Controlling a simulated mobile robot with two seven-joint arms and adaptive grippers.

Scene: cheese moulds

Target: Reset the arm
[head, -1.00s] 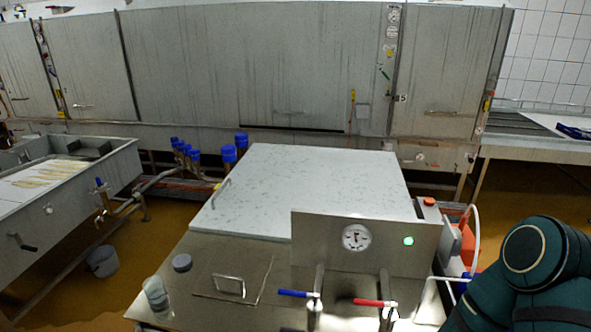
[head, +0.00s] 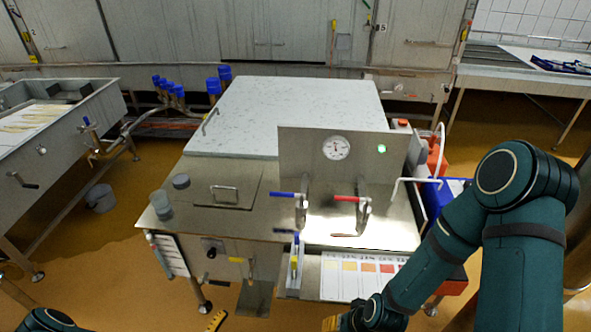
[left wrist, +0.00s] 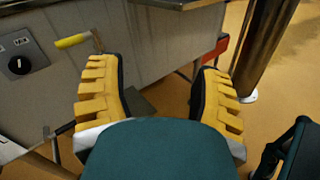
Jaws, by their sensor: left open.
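My left gripper (left wrist: 155,66) is open and empty in the left wrist view, its two yellow ridged fingers wide apart before the steel front of the machine. In the head view a small yellow tip of it (head: 216,321) shows at the bottom edge, and a piece of my left arm (head: 45,321) is at the bottom left. My right arm (head: 525,245) is bent on the right side of the head view. A yellow bit of my right gripper (head: 331,323) shows at the bottom edge; its fingers are mostly cut off.
A steel machine (head: 385,232) with a marbled lid (head: 290,110), gauge (head: 336,147) and blue and red valve handles stands in front. A colour chart (head: 360,279) lies on its lower shelf. A blue crate (head: 440,195) stands beside my right arm.

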